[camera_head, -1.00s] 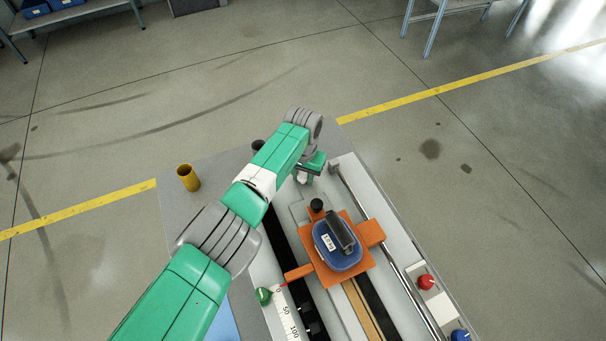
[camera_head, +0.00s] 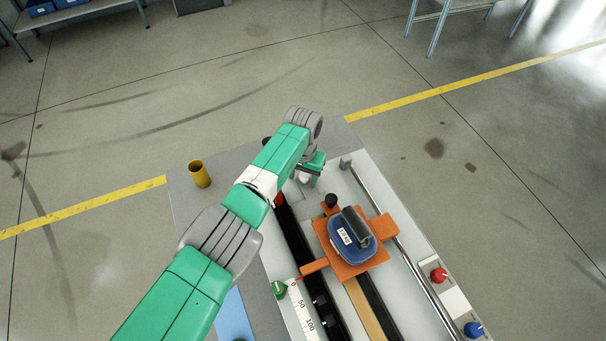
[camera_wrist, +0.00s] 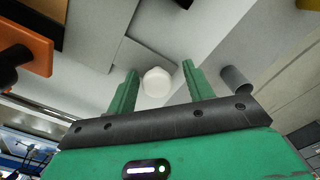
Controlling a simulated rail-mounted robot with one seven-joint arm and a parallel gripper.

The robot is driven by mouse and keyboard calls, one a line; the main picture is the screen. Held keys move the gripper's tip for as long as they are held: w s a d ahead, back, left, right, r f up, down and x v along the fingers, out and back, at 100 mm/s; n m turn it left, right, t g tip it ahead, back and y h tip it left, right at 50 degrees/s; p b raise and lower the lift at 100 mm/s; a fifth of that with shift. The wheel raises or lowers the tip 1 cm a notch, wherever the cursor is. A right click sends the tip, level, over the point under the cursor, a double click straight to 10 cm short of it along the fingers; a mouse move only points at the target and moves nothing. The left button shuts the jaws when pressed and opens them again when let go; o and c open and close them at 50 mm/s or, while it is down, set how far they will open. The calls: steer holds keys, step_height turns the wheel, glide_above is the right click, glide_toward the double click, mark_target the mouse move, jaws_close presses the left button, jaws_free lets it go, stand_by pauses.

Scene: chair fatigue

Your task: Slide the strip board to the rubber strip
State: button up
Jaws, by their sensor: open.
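A strip board with a tan strip (camera_head: 368,312) and a black strip beside it, which looks like the rubber strip (camera_head: 380,309), runs under an orange sled (camera_head: 341,268). The sled covers part of both strips. My gripper (camera_wrist: 159,68) is open at the far end of the bench. A white faceted knob (camera_wrist: 157,83) shows between its fingers in the wrist view, with gaps on both sides. The knob also shows small below the gripper in the head view (camera_head: 303,179). I cannot tell whether it belongs to the board, or whether the fingertips reach its height.
A blue weight (camera_head: 342,248) with a black handle rides on the sled. A metal rail (camera_head: 414,270) runs along the right, beside red (camera_head: 439,275) and blue (camera_head: 473,329) buttons. A scale (camera_head: 302,308) lies front left. A yellow cup (camera_head: 199,174) stands at the left.

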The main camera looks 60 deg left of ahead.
step_height(320, 180, up, 8)
steer(key=shift+f+p, duration=0.1)
steer(key=shift+p, duration=0.55)
